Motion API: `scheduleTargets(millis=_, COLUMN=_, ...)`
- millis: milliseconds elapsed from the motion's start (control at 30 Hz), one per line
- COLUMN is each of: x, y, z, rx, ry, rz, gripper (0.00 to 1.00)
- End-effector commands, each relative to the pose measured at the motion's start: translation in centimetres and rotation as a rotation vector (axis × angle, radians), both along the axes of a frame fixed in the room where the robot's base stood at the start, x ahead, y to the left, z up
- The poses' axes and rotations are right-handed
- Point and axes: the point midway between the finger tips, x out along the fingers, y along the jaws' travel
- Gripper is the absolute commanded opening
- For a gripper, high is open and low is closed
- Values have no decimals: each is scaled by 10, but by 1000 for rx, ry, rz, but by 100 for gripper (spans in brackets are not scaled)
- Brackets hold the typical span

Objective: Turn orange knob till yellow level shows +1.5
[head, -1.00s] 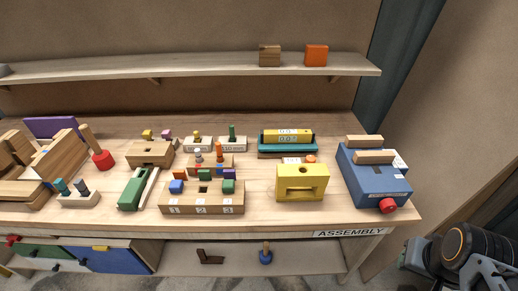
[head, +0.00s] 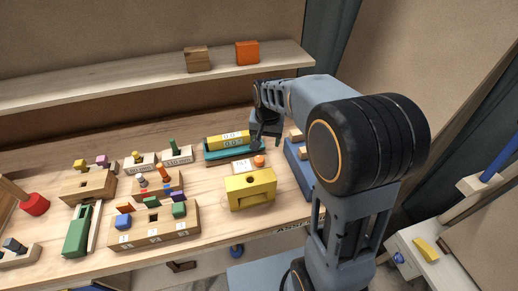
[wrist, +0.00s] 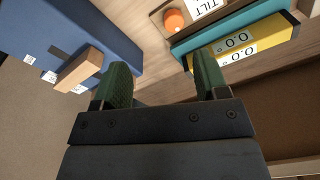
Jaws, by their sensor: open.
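The yellow level (head: 229,138) sits on a teal base (head: 236,154) at the back of the bench. The level also shows in the wrist view (wrist: 268,40), with two displays that read 0.0. The orange knob (head: 259,161) is just in front of the teal base at its right end. In the wrist view the knob (wrist: 174,20) is at the top, beyond the fingertips, beside a TILT label (wrist: 206,8). My gripper (wrist: 163,78) is open and empty, with green finger pads. In the head view my gripper (head: 262,136) is near the level's right end, apart from the knob.
A blue box (head: 298,166) with wooden bars stands right of the knob, partly hidden by my arm. A yellow block (head: 250,190) stands in front of the knob. Several fixtures fill the bench on the left. A shelf (head: 140,88) runs along the wall behind.

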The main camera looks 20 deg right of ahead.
Motion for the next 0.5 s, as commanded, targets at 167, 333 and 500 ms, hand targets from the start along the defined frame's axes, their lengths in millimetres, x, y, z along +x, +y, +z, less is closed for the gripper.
scheduleTargets(millis=167, x=41, y=2, z=-9, rx=6, ry=64, rz=-100, gripper=67)
scheduleTargets(millis=333, x=60, y=1, z=-22, rx=8, ry=92, rz=-160, gripper=67)
scheduleTargets(millis=500, x=65, y=-1, z=-40, rx=7, ry=103, rz=-180, gripper=67)
